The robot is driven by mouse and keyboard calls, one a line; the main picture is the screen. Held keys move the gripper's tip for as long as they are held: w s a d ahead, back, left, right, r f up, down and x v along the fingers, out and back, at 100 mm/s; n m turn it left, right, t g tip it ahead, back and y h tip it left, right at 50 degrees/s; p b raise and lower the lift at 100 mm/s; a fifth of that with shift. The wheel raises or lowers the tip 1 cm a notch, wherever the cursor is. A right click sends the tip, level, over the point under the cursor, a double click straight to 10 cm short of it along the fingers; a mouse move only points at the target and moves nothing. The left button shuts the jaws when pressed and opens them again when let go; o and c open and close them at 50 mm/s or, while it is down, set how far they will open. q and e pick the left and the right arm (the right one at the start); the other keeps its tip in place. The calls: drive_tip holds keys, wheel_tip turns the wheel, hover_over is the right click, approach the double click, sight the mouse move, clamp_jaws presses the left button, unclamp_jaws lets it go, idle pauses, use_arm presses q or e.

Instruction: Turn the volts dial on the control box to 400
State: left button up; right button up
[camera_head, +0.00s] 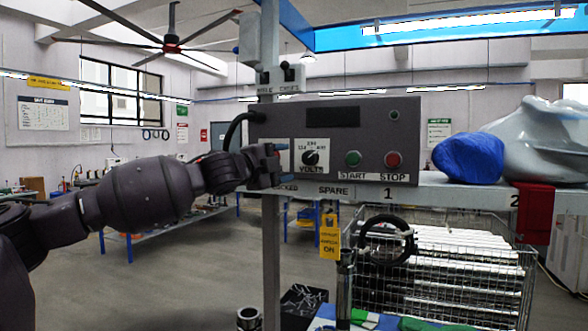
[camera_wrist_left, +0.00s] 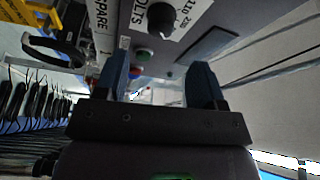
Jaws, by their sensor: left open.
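The grey control box (camera_head: 330,137) stands on a shelf. Its black volts dial (camera_head: 311,158) sits on a white plate with numbers around it; the pointer's setting is too small to tell. The dial also shows at the top of the left wrist view (camera_wrist_left: 161,17), near the 110 and 230 marks. My left gripper (camera_head: 277,163) is left of the dial, at the box's left end, apart from the knob. In the left wrist view its two blue fingers (camera_wrist_left: 160,80) are spread with nothing between them. My right gripper is not in view.
The green start button (camera_head: 353,158) and red stop button (camera_head: 393,159) are right of the dial. A black cable (camera_head: 238,125) enters the box's left side. A blue bundle (camera_head: 469,158) lies right of the box. A wire basket (camera_head: 440,265) stands below.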

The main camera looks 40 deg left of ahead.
use_arm(q)
drive_tip(key=s+b, duration=0.1)
drive_tip(key=s, duration=0.1)
drive_tip(key=shift+s+a, duration=0.15)
drive_tip(key=shift+s, duration=0.2)
